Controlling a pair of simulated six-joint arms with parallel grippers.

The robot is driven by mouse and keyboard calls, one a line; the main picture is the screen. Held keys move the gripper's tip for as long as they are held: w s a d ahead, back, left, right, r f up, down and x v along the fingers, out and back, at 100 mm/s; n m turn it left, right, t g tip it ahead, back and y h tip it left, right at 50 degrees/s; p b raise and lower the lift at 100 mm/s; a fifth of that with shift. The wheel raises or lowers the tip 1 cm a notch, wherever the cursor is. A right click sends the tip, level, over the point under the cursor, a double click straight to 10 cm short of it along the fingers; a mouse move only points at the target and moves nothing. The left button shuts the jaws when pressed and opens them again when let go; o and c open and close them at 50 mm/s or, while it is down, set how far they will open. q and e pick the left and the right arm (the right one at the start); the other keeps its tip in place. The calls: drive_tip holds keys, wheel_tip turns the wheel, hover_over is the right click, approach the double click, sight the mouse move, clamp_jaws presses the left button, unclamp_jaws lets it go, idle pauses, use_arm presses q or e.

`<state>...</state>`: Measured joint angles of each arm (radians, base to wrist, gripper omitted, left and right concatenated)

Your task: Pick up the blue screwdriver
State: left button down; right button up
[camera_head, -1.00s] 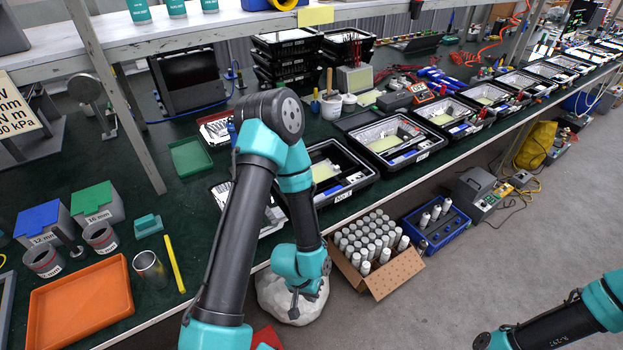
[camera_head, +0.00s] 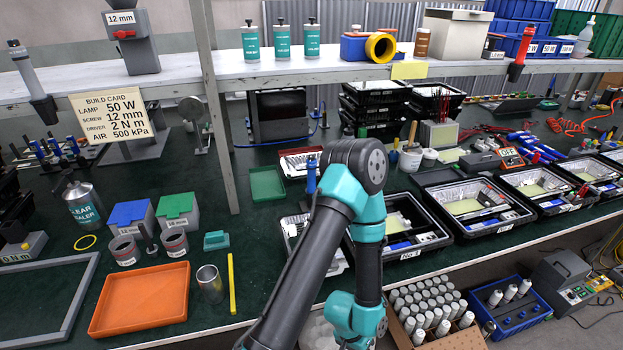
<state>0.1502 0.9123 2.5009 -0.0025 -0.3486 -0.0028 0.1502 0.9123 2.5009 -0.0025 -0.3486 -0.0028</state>
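Several blue-handled tools (camera_head: 530,145) lie among red ones on the bench at the right; which is the blue screwdriver I cannot tell. A small upright blue object (camera_head: 311,176), partly hidden by my arm, stands near the bench middle. More blue-handled tools (camera_head: 42,152) stand in a rack at the far left. My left arm comes up from the bottom and bends down again over the bench's front edge. Its wrist shows low in the picture, but its fingers are cut off by the bottom edge. My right gripper is out of view.
Open black cases (camera_head: 470,238) line the bench's front at the right. An orange tray (camera_head: 138,335), a metal cup (camera_head: 210,284) and a yellow stick (camera_head: 232,283) lie at the left. A cardboard box (camera_head: 465,338) of white cylinders and a blue crate (camera_head: 545,300) sit below. A shelf (camera_head: 345,70) spans the back.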

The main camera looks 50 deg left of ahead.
use_arm(q)
drive_tip(key=c, duration=0.7)
unclamp_jaws()
drive_tip(key=shift+o, duration=0.2)
drive_tip(key=w+a+r+n+t+y, duration=0.3)
drive_tip(key=w+r+n+t, duration=0.35)
drive_tip(key=w+r, duration=1.3)
drive_tip(key=a+r+n+y, duration=0.1)
drive_tip(key=a+r+y, duration=0.2)
drive_tip(key=a, duration=0.7)
drive_tip(key=a+r+n+y, duration=0.1)
drive_tip(key=a+r+y, duration=0.2)
drive_tip(key=a, duration=0.8)
drive_tip(key=a+r+n+y, duration=0.2)
drive_tip(key=a+r+y, duration=0.2)
drive_tip(key=a, duration=0.6)
drive_tip(key=g+y, duration=0.1)
drive_tip(key=y, duration=0.1)
drive_tip(key=shift+a+y, duration=0.4)
